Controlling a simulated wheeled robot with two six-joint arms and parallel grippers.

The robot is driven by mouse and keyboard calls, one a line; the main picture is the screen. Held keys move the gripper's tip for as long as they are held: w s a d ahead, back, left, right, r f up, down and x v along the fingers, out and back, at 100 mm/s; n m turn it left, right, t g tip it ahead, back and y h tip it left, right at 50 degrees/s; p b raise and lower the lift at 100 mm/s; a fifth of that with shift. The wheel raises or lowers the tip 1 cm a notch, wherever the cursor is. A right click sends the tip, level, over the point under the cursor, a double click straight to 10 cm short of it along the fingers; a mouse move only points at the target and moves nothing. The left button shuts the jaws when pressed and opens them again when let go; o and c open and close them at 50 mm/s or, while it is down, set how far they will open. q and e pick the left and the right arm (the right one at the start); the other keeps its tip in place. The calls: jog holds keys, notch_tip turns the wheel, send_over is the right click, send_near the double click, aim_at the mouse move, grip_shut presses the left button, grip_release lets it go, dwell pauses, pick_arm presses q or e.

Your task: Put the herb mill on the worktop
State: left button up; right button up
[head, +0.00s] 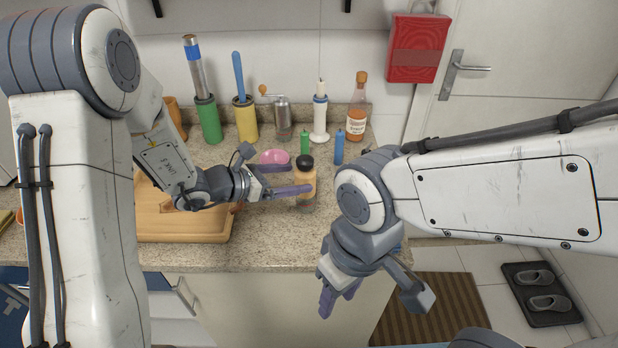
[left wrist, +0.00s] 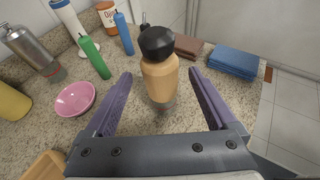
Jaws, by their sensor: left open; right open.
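The herb mill, a tan body with a black cap and a clear lower part, stands upright on the granite worktop (head: 270,238) near its right end. In the head view the herb mill (head: 306,184) is partly behind a finger of my left gripper (head: 302,178). In the left wrist view the herb mill (left wrist: 160,80) is between the two spread purple fingers of my left gripper (left wrist: 160,74), with a gap on each side. My left gripper is open and holds nothing. My right gripper (head: 338,292) is open and empty, low in front of the worktop's front edge.
A pink bowl (head: 274,157), green bottle (head: 305,143) and blue bottle (head: 339,147) stand behind the mill. A crank grinder (head: 283,120), white dispenser (head: 320,118) and syrup bottle (head: 357,120) line the wall. A wooden board (head: 180,228) lies left. Folded blue cloth (left wrist: 234,62) lies right.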

pick_arm(q)
jog(key=v, duration=0.4)
jog(key=shift+s+a+r, duration=0.15)
jog(key=shift+s+a, duration=0.05)
jog(key=shift+a, duration=0.1)
jog(key=s+a+f+m+g+y, duration=0.1)
jog(key=s+f+m+g+y, duration=0.2)
jog(key=s+m, duration=0.35)
jog(key=s+a+f+m+g+y, duration=0.1)
jog(key=s+f+m+g+y, duration=0.2)
jog(key=s+m, duration=0.35)
jog(key=a+r+m+t+y, duration=0.1)
jog(key=a+m+y, duration=0.4)
jog(key=a+m, duration=0.55)
jog(key=s+d+r+m+g, duration=0.1)
jog(key=s+d+r+m, duration=0.2)
jog(key=s+d, duration=0.3)
jog(key=s+d+r+m+g, duration=0.1)
jog(key=s+d+r+m, duration=0.2)
jog(key=s+d+m, duration=0.2)
jog(key=s+d, duration=0.2)
jog(key=d, duration=0.1)
jog(key=shift+s+d+m+g+h, duration=0.25)
jog(key=shift+d+m+g+h, duration=0.05)
jog(key=shift+m+h, duration=0.1)
